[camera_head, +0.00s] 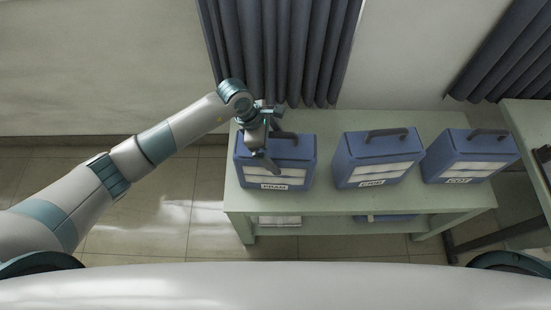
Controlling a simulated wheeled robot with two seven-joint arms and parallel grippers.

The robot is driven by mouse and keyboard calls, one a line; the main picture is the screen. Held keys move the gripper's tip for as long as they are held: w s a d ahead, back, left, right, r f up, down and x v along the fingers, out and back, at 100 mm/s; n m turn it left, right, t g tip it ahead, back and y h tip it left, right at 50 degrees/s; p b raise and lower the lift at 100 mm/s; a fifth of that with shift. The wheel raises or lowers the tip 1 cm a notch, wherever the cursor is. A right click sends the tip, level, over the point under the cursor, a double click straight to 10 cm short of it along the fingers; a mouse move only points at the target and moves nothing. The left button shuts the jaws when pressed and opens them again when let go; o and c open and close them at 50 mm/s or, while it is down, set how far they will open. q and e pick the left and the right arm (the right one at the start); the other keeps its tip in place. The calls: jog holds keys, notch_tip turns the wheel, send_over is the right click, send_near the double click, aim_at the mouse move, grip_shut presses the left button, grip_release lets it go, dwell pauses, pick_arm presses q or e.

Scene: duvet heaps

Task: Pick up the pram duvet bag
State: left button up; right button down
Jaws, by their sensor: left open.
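The pram duvet bag (297,150) is a blue case with a dark top handle, a pale window and a label that reads PRAM. It stands upright at the left end of a pale green table (330,205). My left gripper (268,158) is open over the left part of this bag, by its handle. It covers part of the bag's top and front, and I cannot tell whether it touches the bag. My right gripper is not in the view.
Two similar blue bags stand to the right on the table: one labelled CRIB (378,157) and one labelled COT (468,157). A lower shelf holds a white item (280,221) and a blue item. Dark curtains (280,50) hang behind. Another table (528,125) stands at the right edge.

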pick_arm(q)
jog(key=shift+f, duration=0.2)
dwell(0.3)
jog(key=c, duration=2)
jog(key=shift+r, duration=0.1)
jog(key=shift+r, duration=0.1)
